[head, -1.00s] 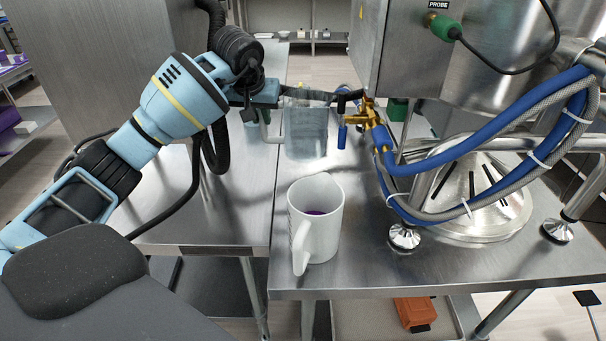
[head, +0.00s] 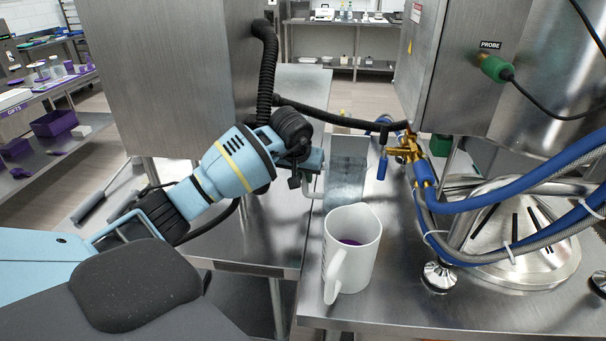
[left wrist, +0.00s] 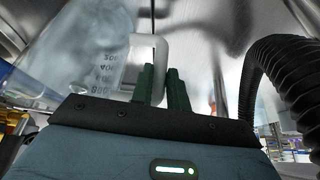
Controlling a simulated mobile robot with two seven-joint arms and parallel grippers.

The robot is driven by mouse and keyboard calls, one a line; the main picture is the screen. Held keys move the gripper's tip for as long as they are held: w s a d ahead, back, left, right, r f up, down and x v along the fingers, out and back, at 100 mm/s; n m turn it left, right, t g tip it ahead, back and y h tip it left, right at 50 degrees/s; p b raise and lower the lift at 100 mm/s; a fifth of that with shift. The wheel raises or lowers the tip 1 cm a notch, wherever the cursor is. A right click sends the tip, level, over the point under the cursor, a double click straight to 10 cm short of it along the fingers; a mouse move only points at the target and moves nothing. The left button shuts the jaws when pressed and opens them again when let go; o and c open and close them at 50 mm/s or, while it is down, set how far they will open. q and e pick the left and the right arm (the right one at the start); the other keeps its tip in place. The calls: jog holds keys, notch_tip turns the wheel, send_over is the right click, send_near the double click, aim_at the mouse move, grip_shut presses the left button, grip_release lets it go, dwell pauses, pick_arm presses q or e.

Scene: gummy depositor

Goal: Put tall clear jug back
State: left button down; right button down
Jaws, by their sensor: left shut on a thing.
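The tall clear jug (head: 346,168) is upright behind the white jug, left of the brass valve. In the left wrist view the clear jug (left wrist: 70,48) shows volume marks and a pale handle. My left gripper (head: 312,172) reaches it from the left and is shut on its handle. In the left wrist view the green fingers (left wrist: 160,80) are at that handle. I cannot tell whether the jug's base touches the steel table (head: 400,305). My right gripper is not in view.
A white jug (head: 362,255) with purple contents stands near the table's front edge. The brass valve (head: 405,150) and blue hoses (head: 500,205) are close on the right, beside the steel machine. A steel cabinet (head: 165,75) stands at left. A black hose (head: 340,118) passes behind.

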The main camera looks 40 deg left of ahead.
pick_arm(q)
jog(key=shift+f, duration=0.15)
jog(key=c, duration=1.4)
grip_release()
jog(key=shift+o, duration=0.2)
jog(key=shift+r, duration=0.4)
jog(key=v, duration=1.1)
jog(key=shift+s+r, duration=0.2)
jog(key=shift+s, duration=0.05)
jog(key=shift+d, duration=0.1)
